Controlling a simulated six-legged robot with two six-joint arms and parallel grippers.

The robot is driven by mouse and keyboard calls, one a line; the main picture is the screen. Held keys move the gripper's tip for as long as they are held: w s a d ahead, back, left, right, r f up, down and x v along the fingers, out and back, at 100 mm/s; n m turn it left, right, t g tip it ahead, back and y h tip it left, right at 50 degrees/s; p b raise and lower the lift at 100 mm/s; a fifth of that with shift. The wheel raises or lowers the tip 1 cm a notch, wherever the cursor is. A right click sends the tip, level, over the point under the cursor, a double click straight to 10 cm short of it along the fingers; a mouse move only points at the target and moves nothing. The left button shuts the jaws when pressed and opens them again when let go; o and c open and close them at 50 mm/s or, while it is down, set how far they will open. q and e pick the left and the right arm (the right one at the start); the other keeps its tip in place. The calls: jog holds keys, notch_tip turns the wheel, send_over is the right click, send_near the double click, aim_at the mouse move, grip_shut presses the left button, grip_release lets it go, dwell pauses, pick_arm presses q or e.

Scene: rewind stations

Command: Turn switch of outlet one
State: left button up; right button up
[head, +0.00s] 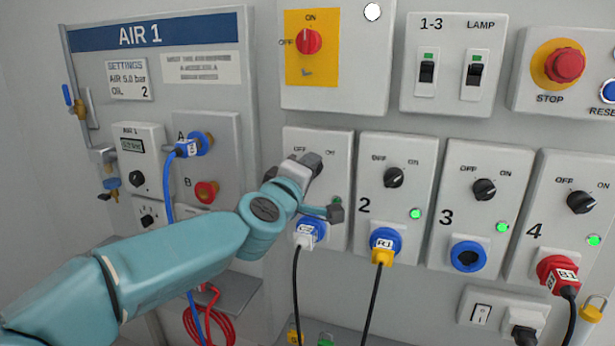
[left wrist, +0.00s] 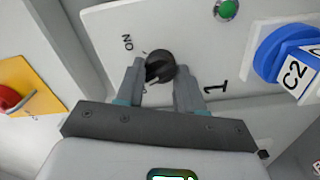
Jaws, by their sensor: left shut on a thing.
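Outlet one is the leftmost white panel (head: 290,137) of the lower row, with OFF and ON marks above its switch. My left gripper (head: 312,165) is at this panel and mostly hides the switch in the head view. In the left wrist view the black round switch (left wrist: 160,66) sits between the two fingers of my left gripper (left wrist: 160,82), which is shut on it. The panel's lamp (left wrist: 226,9) looks dark green, duller than the other outlets' lamps. I cannot tell which way the switch points. My right gripper is not in view.
A blue-ringed socket with white plug C2 (head: 308,232) is just below my gripper. The outlet 2 switch (head: 394,178) is close to the right. A red rotary switch (head: 309,41) is above. The AIR 1 panel (head: 213,75) stands left.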

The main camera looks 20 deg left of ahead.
pick_arm(q)
jog(key=shift+f+n+b, duration=0.1)
jog(key=shift+n+b, duration=0.45)
jog(key=shift+n, duration=1.35)
jog(key=o, duration=1)
jog(key=shift+o, duration=0.2)
jog(key=shift+s, duration=0.15)
jog(key=s, duration=1.6)
jog(key=shift+a+p, duration=0.3)
jog(key=shift+p, duration=0.05)
